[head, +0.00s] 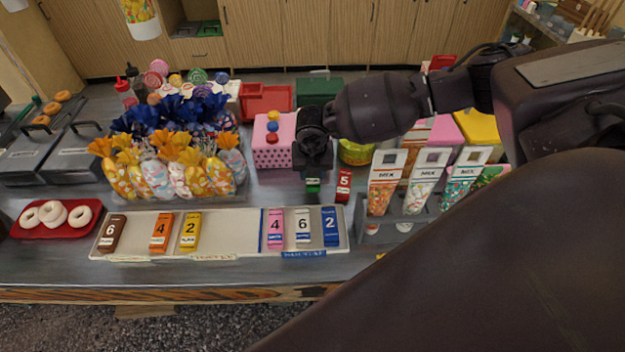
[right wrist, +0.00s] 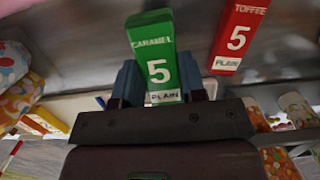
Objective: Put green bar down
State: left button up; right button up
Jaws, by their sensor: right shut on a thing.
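My right gripper (head: 313,172) is shut on the green bar (head: 313,187), behind the right end of the pale tray (head: 232,237). In the right wrist view the green bar (right wrist: 156,62), lettered CARAMEL and PLAIN, stands between the two fingers (right wrist: 162,86). Whether it touches the counter I cannot tell. A red bar (head: 344,186), lettered TOFFEE in the right wrist view (right wrist: 238,38), lies just right of it, apart. The tray's left part holds brown (head: 111,233), orange (head: 161,232) and yellow (head: 190,231) bars. Its right part holds pink (head: 275,229), white (head: 303,227) and blue (head: 330,226) bars.
A pink dotted box (head: 272,150) stands left of my right gripper. A grey rack (head: 368,233) with tall MIX packs is at the right. Wrapped sweet bags (head: 150,180) stand behind the tray. A red plate (head: 57,232) of doughnuts is at the left. The tray's middle is bare.

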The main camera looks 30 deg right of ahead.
aim_at(313, 182)
notch_tip(313, 182, down, 4)
jog(key=shift+r, duration=0.25)
jog(key=shift+f, duration=0.2)
jog(key=shift+f, duration=0.2)
jog(key=o, duration=0.9)
jog(key=shift+o, duration=0.2)
